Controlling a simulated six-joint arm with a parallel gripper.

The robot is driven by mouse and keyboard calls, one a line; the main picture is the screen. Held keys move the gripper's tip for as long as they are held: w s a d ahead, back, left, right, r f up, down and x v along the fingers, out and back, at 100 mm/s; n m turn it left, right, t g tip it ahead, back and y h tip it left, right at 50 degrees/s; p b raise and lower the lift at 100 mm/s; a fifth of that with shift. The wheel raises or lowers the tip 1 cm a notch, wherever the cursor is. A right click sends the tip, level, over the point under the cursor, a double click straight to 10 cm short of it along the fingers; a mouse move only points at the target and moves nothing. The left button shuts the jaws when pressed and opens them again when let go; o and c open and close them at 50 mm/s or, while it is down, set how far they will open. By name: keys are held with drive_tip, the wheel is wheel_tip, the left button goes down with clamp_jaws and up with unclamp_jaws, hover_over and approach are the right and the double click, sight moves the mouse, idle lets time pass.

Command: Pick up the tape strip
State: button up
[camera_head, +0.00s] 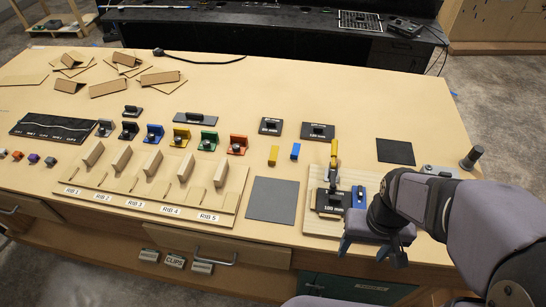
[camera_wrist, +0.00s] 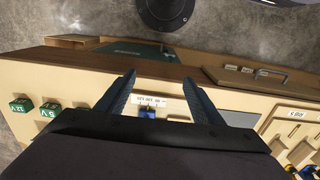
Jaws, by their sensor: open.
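No piece is clearly marked as the tape strip, and I cannot tell which it is. A thin pale strip (camera_head: 55,125) lies along a dark mat at the left. A short yellow piece (camera_head: 273,156) and a short blue piece (camera_head: 295,151) lie on the table above the grey pad. My gripper (camera_head: 364,249) is at the table's front edge, right of centre, with its fingers apart. In the wrist view, my gripper (camera_wrist: 172,97) has nothing held between its fingers. A white label (camera_wrist: 148,100) and a small blue item (camera_wrist: 148,113) show beyond the fingers.
A pale board (camera_head: 312,216) with a black 100 mm block (camera_head: 332,203) stands left of my gripper. The rib rack (camera_head: 160,203), with several upright ribs, fills the front left. A grey pad (camera_head: 272,200) lies between.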

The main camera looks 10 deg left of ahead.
drive_tip(key=c, duration=0.4)
drive_tip(key=shift+o, duration=0.2)
drive_tip(key=shift+t, duration=0.6)
drive_tip(key=w+a, duration=0.1)
drive_tip(key=w, duration=0.2)
drive_tip(key=w+a+b, duration=0.1)
drive_tip(key=w+a, duration=0.1)
drive_tip(key=w, duration=0.1)
drive_tip(key=w+a+b, duration=0.1)
drive_tip(key=w, duration=0.3)
drive_tip(key=shift+a, duration=0.15)
drive_tip(key=shift+t+h, duration=0.3)
drive_tip(key=shift+t, duration=0.2)
drive_tip(key=w+a+b, duration=0.1)
drive_tip(key=w+a, duration=0.2)
drive_tip(key=w+a+b, duration=0.1)
drive_tip(key=w+a, duration=0.2)
drive_tip(key=shift+w, duration=0.4)
drive_tip(key=shift+t, duration=0.6)
drive_tip(key=w+a, duration=0.1)
drive_tip(key=a, duration=0.1)
drive_tip(key=w+a, duration=0.2)
drive_tip(key=w+a+b, duration=0.1)
drive_tip(key=w+a, duration=0.1)
drive_tip(key=a, duration=0.1)
drive_tip(key=shift+w+a+f, duration=0.1)
drive_tip(key=t+b, duration=0.1)
approach(272, 161)
drive_tip(key=shift+p+x, duration=1.85)
drive_tip(key=shift+x, duration=2.2)
